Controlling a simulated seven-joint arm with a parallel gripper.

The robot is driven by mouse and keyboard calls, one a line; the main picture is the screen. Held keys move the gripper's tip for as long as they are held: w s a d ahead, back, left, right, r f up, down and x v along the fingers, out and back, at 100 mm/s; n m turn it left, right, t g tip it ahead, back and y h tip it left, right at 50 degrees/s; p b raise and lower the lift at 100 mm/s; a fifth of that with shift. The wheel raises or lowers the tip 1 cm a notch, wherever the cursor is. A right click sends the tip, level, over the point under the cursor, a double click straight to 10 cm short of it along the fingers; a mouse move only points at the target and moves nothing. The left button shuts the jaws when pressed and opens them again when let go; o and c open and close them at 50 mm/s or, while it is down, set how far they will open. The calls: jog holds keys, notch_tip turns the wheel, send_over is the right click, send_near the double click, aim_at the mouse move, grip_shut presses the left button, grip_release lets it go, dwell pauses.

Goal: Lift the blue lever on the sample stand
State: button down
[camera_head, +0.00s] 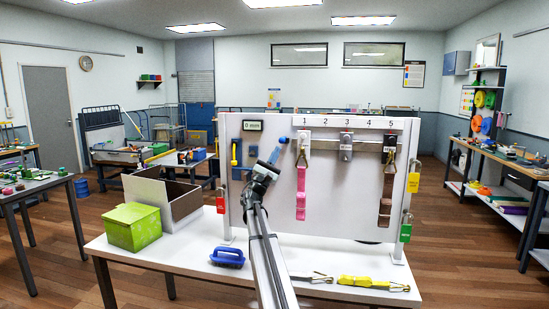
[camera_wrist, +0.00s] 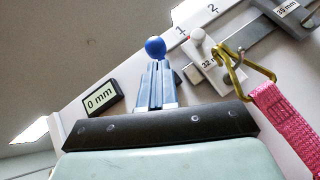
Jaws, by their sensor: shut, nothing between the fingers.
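The sample stand is an upright white panel (camera_head: 340,205) on a white table. A round blue lever knob (camera_head: 283,140) shows on the panel at the left of the numbered row. In the wrist view the blue knob (camera_wrist: 155,47) is just beyond my fingertips. My gripper (camera_head: 275,154) is shut and empty, its fingers pointing up at the knob; they also show in the wrist view (camera_wrist: 155,72). I cannot tell whether the fingertips touch the lever. The lever's arm is mostly hidden behind the fingers. A small display (camera_wrist: 99,98) beside it reads 0 mm.
A pink strap (camera_head: 301,195) hangs from a yellow hook close right of my gripper. A brown strap (camera_head: 385,200) hangs further right. A yellow-and-blue fitting (camera_head: 236,152) is at the panel's left.

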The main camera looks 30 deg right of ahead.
jog(key=shift+r, duration=0.1)
jog(key=shift+s+d+r+n+t+y, duration=0.1)
jog(key=shift+s+r+n+t+y, duration=0.05)
jog(key=shift+r+n+t+y, duration=0.7)
jog(key=shift+r, duration=0.25)
jog(key=w+f+v, duration=0.1)
jog(key=w+v, duration=0.1)
jog(key=v, duration=1.1)
jog(key=shift+d+f, duration=0.25)
jog(key=shift+f, duration=0.2)
jog(key=shift+w, duration=0.15)
